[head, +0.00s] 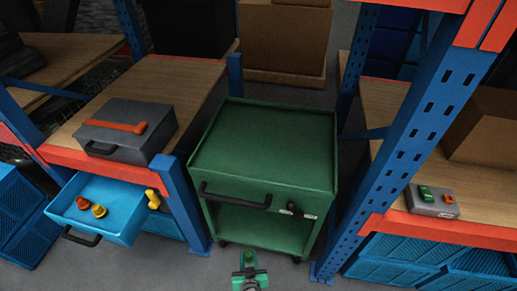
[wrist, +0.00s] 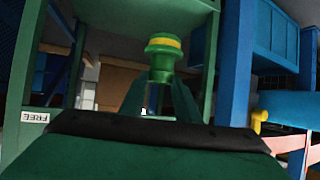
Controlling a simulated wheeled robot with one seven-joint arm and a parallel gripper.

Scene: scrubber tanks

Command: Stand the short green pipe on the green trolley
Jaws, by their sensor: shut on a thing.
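The green trolley (head: 262,140) stands in the middle of the head view, between two blue rack posts. Its flat top is bare, with a raised rim. My gripper (head: 249,275) is low in front of the trolley, below its top in the picture. It is shut on the short green pipe (head: 248,257). In the wrist view the pipe (wrist: 163,58) shows a yellow band and a flared green end, between the fingers (wrist: 160,100). The fingers hide part of the pipe. Green trolley parts (wrist: 70,60) fill much of the wrist view.
An open blue drawer (head: 120,225) with orange and yellow fittings juts out left of the trolley. A grey toolbox (head: 125,130) sits on the left bench. A small control box (head: 432,202) is on the right shelf. A black handle (head: 235,195) sticks out from the trolley's front.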

